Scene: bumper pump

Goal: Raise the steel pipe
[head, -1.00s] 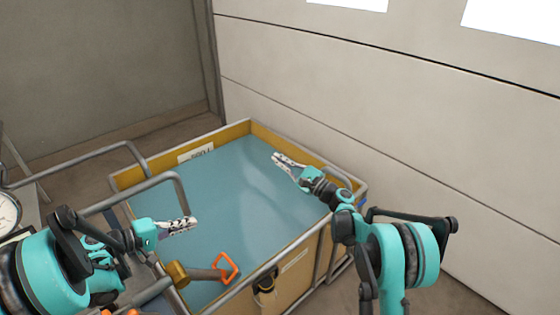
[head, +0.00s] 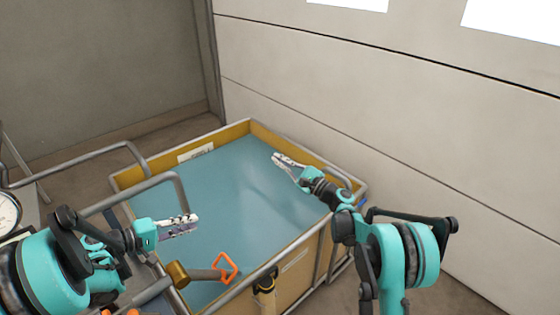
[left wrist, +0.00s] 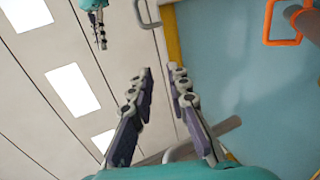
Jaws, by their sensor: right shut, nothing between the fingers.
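A grey steel pipe (head: 203,275) with a brass collar (head: 178,274) lies over the near left side of the yellow bin, with an orange loop handle (head: 225,268) at its end. The orange loop also shows at the top right of the left wrist view (left wrist: 285,22). My left gripper (head: 195,224) is above the bin's left part, apart from the pipe and beyond it. Its fingers stand apart with nothing between them in the left wrist view (left wrist: 161,72). My right gripper (head: 276,158) is shut and empty over the bin's far right side.
The yellow bin (head: 268,131) has a blue surface inside, clear in the middle, and grey rails around it. Bent grey tubes (head: 100,150) rise at its left, near a round gauge (head: 5,213). A pale panelled wall (head: 380,110) stands behind on the right.

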